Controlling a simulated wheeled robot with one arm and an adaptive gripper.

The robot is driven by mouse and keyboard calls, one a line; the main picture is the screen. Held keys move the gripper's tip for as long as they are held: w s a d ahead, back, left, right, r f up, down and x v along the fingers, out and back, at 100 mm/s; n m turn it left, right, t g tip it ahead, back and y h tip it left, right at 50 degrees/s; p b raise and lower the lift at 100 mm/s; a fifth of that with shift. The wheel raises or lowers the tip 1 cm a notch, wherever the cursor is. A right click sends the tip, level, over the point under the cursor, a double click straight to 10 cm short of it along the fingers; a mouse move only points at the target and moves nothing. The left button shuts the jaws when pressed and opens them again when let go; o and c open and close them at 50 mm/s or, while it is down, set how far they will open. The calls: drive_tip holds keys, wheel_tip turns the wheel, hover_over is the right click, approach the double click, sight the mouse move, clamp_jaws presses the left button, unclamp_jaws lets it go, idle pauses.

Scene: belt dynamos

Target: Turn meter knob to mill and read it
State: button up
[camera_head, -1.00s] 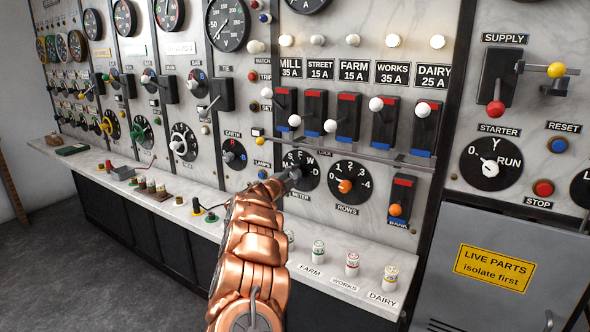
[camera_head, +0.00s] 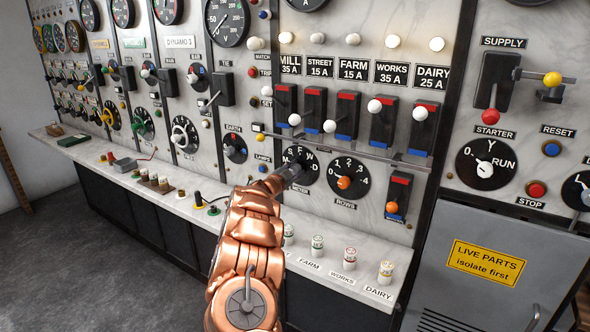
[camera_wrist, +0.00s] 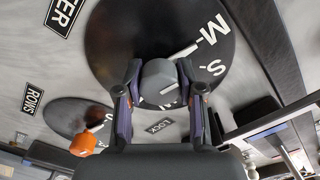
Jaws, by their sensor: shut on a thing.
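The black meter dial (camera_head: 305,180) with the letters M, S, F, W and D sits low on the marble panel. My gripper (camera_head: 289,172) reaches it from the lower left and covers part of its face. In the wrist view my gripper (camera_wrist: 160,90) is shut on the grey meter knob (camera_wrist: 158,78), one finger on each side. The knob bears a white mark.
The rows dial (camera_head: 349,182) with an orange knob is just right of the meter dial. A metal rail (camera_head: 350,151) and several breaker levers are above. The marble ledge (camera_head: 255,215) below carries several fuses. A starter dial (camera_head: 487,164) is further right.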

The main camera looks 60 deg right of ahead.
drive_tip(key=shift+f, duration=0.1)
drive_tip(key=o, duration=1.1)
drive_tip(key=shift+o, duration=0.2)
drive_tip(key=a, duration=1.2)
drive_tip(key=shift+s, duration=0.25)
